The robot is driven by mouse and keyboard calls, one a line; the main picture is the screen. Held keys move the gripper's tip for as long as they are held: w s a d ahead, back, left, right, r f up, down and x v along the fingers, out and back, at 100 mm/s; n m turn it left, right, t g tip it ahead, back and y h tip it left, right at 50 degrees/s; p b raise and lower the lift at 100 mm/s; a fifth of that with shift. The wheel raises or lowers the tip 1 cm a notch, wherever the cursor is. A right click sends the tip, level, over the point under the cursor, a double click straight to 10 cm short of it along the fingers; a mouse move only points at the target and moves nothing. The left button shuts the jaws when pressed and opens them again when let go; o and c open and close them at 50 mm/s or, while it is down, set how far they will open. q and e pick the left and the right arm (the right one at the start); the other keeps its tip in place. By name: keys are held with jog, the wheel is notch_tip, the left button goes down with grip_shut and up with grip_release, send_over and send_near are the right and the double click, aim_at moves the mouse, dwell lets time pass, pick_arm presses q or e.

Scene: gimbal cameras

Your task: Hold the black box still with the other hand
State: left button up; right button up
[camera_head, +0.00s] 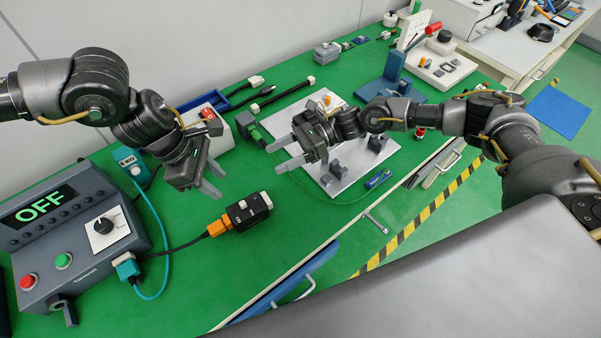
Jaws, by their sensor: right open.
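The black box (249,211) lies on the green bench top, with a small light part on its upper right end. An orange plug (217,227) on a black cable meets its left end. My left gripper (213,179) is above and to the left of the box, with its two grey fingers apart and nothing between them. My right gripper (273,160) is above and to the right of the box, pointing left, with its fingers apart and empty. Neither gripper appears to touch the box.
A control unit (72,222) reading OFF stands at the left, with a teal cable (163,240) looping beside it. A white plate (345,165) with grey blocks lies beyond my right gripper. A blue tool (378,179) lies near the bench edge. Bench is clear in front of the box.

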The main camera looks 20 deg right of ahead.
aim_at(268, 201)
jog(key=s+d+f+n+g+h, duration=0.1)
jog(key=s+f+n, duration=0.1)
jog(key=n, duration=0.1)
jog(key=s+d+f+n+g+h, duration=0.1)
jog(key=s+d+f+n, duration=0.1)
jog(key=shift+s+d+f+n+h, duration=0.1)
jog(key=shift+d+f+n+h, duration=0.1)
jog(key=shift+d+n+h, duration=0.15)
jog(key=x, duration=1.1)
jog(key=c, duration=1.1)
jog(key=shift+r, duration=0.1)
jog(key=shift+c, duration=0.2)
